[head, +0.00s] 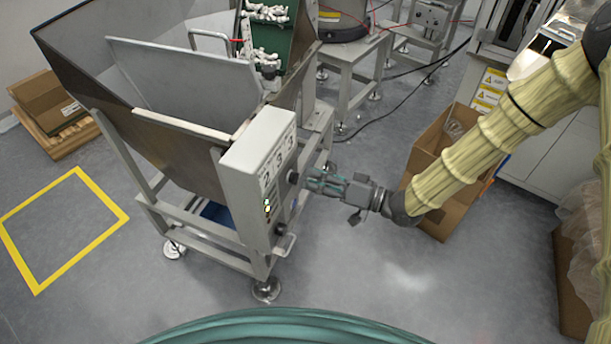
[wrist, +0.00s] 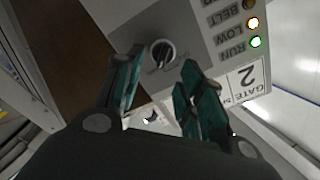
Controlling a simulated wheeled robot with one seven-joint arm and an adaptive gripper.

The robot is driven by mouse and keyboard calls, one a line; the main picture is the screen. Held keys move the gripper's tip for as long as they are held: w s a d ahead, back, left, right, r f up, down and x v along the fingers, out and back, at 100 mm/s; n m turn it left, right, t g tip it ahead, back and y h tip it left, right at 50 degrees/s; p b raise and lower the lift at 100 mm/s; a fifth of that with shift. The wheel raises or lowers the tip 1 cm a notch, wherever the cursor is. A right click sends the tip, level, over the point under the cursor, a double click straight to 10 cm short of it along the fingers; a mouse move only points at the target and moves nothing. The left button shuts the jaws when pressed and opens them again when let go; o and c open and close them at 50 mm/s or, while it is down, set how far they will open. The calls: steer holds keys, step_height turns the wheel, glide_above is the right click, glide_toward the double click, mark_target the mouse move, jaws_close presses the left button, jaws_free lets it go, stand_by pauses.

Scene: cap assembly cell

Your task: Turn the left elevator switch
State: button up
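The control box (head: 252,165) is a pale grey box on the hopper frame. One dark round knob (head: 292,177) is on its right-hand face, and a second knob (head: 280,229) sits lower and nearer. No label shows which is the left elevator switch. My gripper (head: 311,184) is just right of the upper knob. In the wrist view, a black rotary switch (wrist: 162,52) with a silver ring lies ahead, between my open teal fingers (wrist: 162,62). The fingers look apart from it. Another switch (wrist: 150,116) is partly hidden between the fingers.
Indicator lights (wrist: 255,32) beside BELT, LOW and RUN labels are on the panel; LOW glows amber, RUN green. A cardboard box (head: 437,190) stands behind my forearm.

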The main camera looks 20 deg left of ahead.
steer(key=d, duration=0.8)
steer(key=shift+s+d, duration=0.3)
steer(key=shift+s, duration=0.15)
steer(key=s+d+f+m+t+h+p, duration=0.1)
steer(key=s+d+f+m+h, duration=0.35)
steer(key=f, duration=0.55)
steer(key=s+d+f+m+t+h+p, duration=0.15)
steer(key=s+d+f+h, duration=0.25)
steer(key=d+f+h, duration=0.45)
steer(key=s+d+f+m+g+h, duration=0.1)
steer(key=s+d+f+g+h, duration=0.1)
steer(key=s+d, duration=0.5)
steer(key=s+d+f+m+g+h, duration=0.1)
steer(key=s+d+f, duration=0.4)
steer(key=s, duration=0.6)
steer(key=shift+s+d+g+h, duration=0.3)
steer(key=shift+d+g+h, duration=0.35)
steer(key=shift+d+h, duration=0.4)
stand_by(2.0)
